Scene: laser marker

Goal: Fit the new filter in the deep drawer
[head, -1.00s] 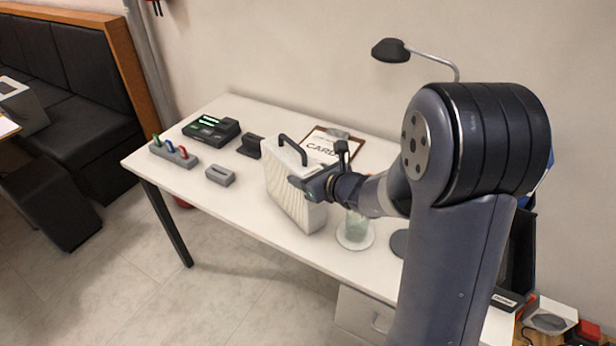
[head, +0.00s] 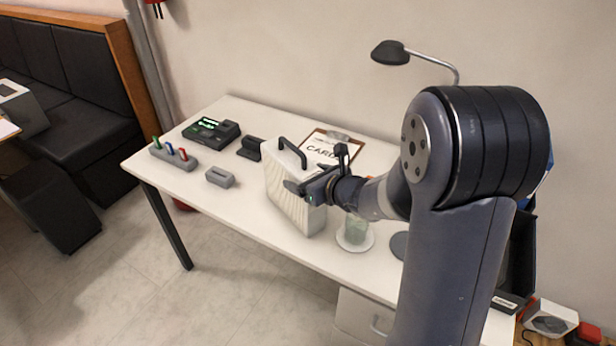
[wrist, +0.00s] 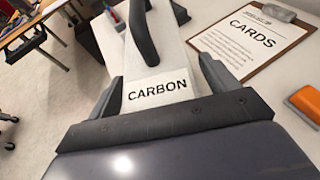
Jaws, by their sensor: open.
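A white filter (head: 287,200) with pleated sides and a dark handle on top stands upright on the white desk. Its end face reads "CARBON" in the wrist view (wrist: 158,92). My gripper (head: 296,192) is open at the filter's right end. In the wrist view its two fingers (wrist: 160,90) lie on either side of the filter's labelled end, with the filter between them. Whether either finger touches it I cannot tell. A drawer front (head: 362,318) with a handle shows below the desk, partly hidden by my arm.
A clipboard headed "CARDS" (wrist: 252,42) lies behind the filter. A glass (head: 355,228) stands close to its right. Left are a small grey block (head: 220,177), a rack with coloured handles (head: 172,154) and a device with a green display (head: 211,131).

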